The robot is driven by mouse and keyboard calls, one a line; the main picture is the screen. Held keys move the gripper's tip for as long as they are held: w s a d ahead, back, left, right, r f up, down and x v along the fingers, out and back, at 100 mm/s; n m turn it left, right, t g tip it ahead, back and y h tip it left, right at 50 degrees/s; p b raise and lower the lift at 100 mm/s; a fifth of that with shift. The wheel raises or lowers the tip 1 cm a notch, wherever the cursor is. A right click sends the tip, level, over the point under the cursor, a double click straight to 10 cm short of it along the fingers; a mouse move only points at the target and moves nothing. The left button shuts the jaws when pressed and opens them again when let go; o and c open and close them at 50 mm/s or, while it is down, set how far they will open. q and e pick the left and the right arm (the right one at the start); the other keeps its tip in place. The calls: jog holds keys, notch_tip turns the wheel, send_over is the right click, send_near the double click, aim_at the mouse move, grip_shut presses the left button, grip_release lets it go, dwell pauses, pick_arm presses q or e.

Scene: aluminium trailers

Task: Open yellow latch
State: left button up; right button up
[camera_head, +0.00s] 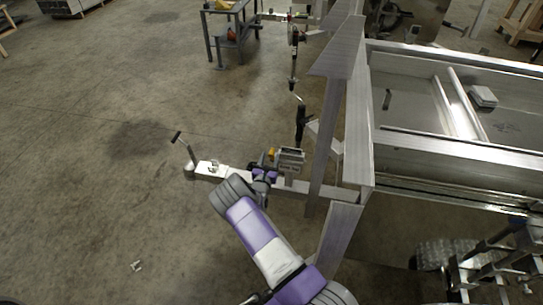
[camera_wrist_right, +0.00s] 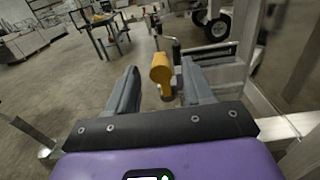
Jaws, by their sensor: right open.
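The yellow latch (camera_wrist_right: 161,72) shows in the right wrist view as a rounded yellow head with a narrower part below it. In the head view only a small yellow patch (camera_head: 272,152) of it shows, beside a grey metal box (camera_head: 291,157) on the trailer's tongue. My right gripper (camera_head: 267,168) is at the latch, with my purple arm reaching up from below. In the right wrist view the gripper (camera_wrist_right: 159,88) is open, with one grey finger on each side of the latch. I cannot tell whether either finger touches it. My left gripper is not in view.
The aluminium trailer's upright post (camera_head: 347,120) stands close to the right of my right gripper. The trailer tongue (camera_head: 235,176) runs left to a coupler with a handle. A dark workbench (camera_head: 232,30) stands farther back. The concrete floor (camera_head: 90,200) on the left is mostly clear.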

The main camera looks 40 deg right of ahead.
aim_at(271, 156)
jog(key=shift+b+x, duration=0.3)
jog(key=shift+x, duration=1.25)
jog(key=shift+c, duration=0.3)
grip_shut()
